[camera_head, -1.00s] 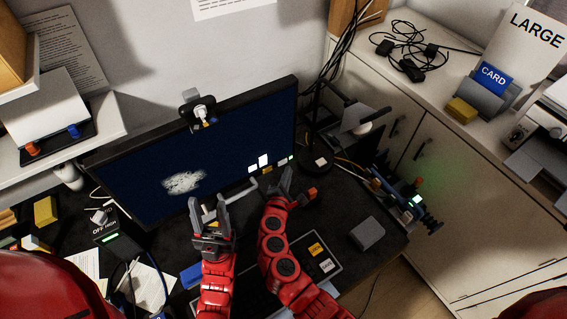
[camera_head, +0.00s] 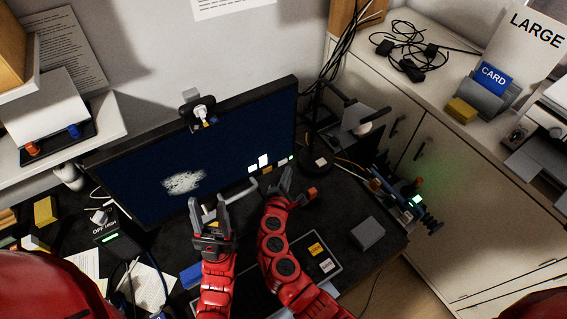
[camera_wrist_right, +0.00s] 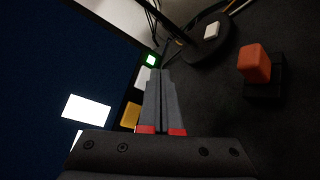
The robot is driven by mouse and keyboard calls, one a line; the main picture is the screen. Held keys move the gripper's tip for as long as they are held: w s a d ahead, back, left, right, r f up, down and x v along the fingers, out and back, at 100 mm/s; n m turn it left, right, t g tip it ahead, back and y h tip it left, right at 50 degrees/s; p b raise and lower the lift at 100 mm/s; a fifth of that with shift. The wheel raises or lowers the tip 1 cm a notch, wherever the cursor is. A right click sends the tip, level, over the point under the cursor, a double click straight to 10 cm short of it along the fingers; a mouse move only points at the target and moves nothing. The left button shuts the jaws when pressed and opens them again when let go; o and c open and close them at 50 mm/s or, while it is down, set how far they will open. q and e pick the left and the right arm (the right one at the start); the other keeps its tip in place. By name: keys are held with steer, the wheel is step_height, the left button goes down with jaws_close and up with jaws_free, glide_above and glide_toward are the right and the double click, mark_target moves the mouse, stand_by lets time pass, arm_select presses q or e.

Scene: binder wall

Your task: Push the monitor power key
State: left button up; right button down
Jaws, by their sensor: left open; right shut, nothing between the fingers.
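The dark monitor (camera_head: 215,150) stands at the back of the desk, its screen lit blue. Along its lower right edge are small keys: a green-lit one (camera_head: 291,157), also in the right wrist view (camera_wrist_right: 151,60), and a yellow one (camera_wrist_right: 131,115). A pale key (camera_wrist_right: 143,77) lies between these. I cannot read which is the power key. My right gripper (camera_head: 287,176) is shut and empty, its tips (camera_wrist_right: 160,73) close to the pale and green keys; I cannot tell whether they touch. My left gripper (camera_head: 208,204) is open and empty before the screen.
A lamp base (camera_wrist_right: 208,45) and an orange-topped block (camera_wrist_right: 255,64) stand right of my right gripper. A grey box (camera_head: 367,233) sits near the desk's right edge. A webcam (camera_head: 200,112) tops the monitor. Papers and a blue item crowd the left side.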

stand_by(0.5)
steer(key=shift+w+a, duration=0.3)
steer(key=shift+w, duration=0.05)
steer(key=shift+w+a+b, duration=0.25)
steer(key=shift+w+b, duration=0.05)
steer(key=shift+w, duration=0.05)
stand_by(0.6)
steer(key=shift+s+d, duration=0.55)
steer(key=shift+s, duration=0.2)
steer(key=shift+p, duration=0.3)
steer(key=s+d, duration=0.3)
steer(key=s, duration=0.2)
steer(key=shift+d+p, duration=0.3)
steer(key=shift+p, duration=0.15)
